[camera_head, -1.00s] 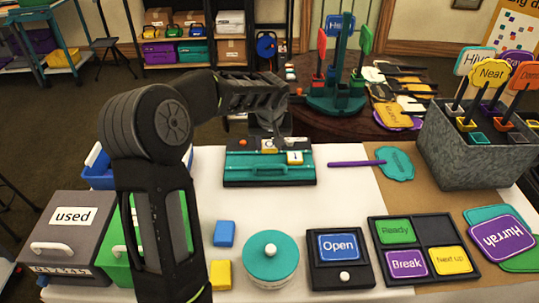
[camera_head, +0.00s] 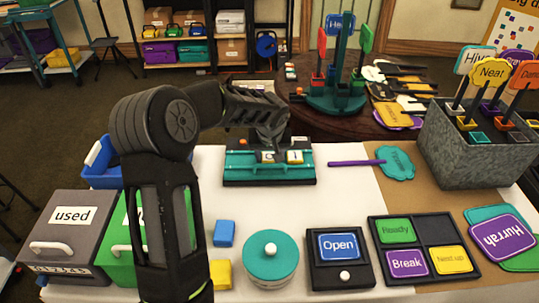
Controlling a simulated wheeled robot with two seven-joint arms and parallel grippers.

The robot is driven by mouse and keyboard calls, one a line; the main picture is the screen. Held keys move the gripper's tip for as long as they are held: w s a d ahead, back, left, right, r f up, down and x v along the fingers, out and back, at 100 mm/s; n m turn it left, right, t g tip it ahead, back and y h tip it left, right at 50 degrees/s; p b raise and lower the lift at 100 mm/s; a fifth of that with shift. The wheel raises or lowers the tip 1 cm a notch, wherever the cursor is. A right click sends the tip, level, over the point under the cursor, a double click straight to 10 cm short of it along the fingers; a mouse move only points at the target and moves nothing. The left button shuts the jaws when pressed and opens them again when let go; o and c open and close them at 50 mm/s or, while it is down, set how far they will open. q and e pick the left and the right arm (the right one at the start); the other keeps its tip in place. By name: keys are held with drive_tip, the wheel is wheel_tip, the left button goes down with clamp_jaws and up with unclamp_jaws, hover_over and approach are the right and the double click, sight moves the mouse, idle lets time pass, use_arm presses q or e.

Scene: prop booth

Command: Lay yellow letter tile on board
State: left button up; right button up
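The teal board (camera_head: 240,171) sits at the back of the white table, with a dark base and raised ledges. My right gripper is out of view.
A purple stick with a teal sign (camera_head: 395,163) lies right of the board. A teal round container (camera_head: 271,258), a black "Open" stand (camera_head: 340,270) and blue and yellow blocks stand in front. A blue bin (camera_head: 100,172) is at left. White table between is clear.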

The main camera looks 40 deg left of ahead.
use_arm(q)
drive_tip(key=shift+o, duration=1.3)
drive_tip(key=shift+r, duration=0.1)
drive_tip(key=shift+r, duration=0.15)
drive_tip(key=v, duration=1.1)
drive_tip(key=shift+s+r, duration=0.15)
drive_tip(key=shift+r, duration=0.25)
drive_tip(key=shift+d, duration=0.1)
